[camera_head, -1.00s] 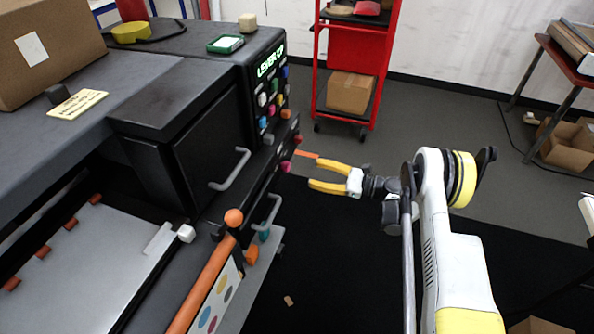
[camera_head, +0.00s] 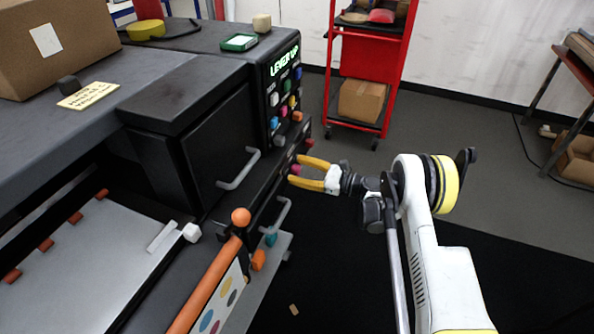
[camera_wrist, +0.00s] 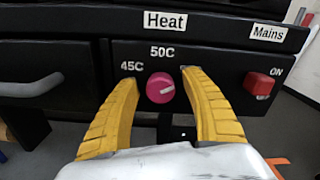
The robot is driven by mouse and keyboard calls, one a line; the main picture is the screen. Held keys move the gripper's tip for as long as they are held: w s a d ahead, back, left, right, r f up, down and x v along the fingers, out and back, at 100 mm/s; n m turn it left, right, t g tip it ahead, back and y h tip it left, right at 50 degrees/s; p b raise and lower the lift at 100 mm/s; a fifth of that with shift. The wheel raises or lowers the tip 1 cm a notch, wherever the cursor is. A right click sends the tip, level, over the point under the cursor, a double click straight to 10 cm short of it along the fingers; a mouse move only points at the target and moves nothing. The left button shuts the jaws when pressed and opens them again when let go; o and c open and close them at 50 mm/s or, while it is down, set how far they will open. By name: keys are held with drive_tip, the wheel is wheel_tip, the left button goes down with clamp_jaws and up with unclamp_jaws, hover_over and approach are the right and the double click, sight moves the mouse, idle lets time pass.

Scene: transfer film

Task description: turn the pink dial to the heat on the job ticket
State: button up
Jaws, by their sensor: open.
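The pink dial (camera_wrist: 160,88) sits on the black front panel under the "Heat" label, with 45C at its upper left and 50C above it. A pale mark shows on its face, but I cannot tell exactly where it points. My gripper (camera_wrist: 160,78) is open, with one yellow finger on each side of the dial and gaps between. In the head view my gripper (camera_head: 298,169) is at the panel by the pink dial (camera_head: 295,170). A cream card (camera_head: 88,95) lies on the machine top; its print is too small to read. The right finger may hide another heat mark.
A red Mains switch (camera_wrist: 258,84) marked ON is right of the dial. A grey door handle (camera_head: 240,170) and a lower handle (camera_head: 283,212) stick out nearby. Coloured buttons (camera_head: 285,100) are above.

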drive_tip(key=c, duration=1.2)
drive_tip(key=shift+n, duration=0.3)
drive_tip(key=n, duration=1.1)
drive_tip(key=shift+s+f+n, duration=0.1)
drive_tip(key=shift+f+n, duration=0.05)
drive_tip(key=shift+n, duration=0.15)
drive_tip(key=n, duration=1.1)
drive_tip(key=shift+f+n, duration=0.15)
drive_tip(key=shift+n, duration=0.15)
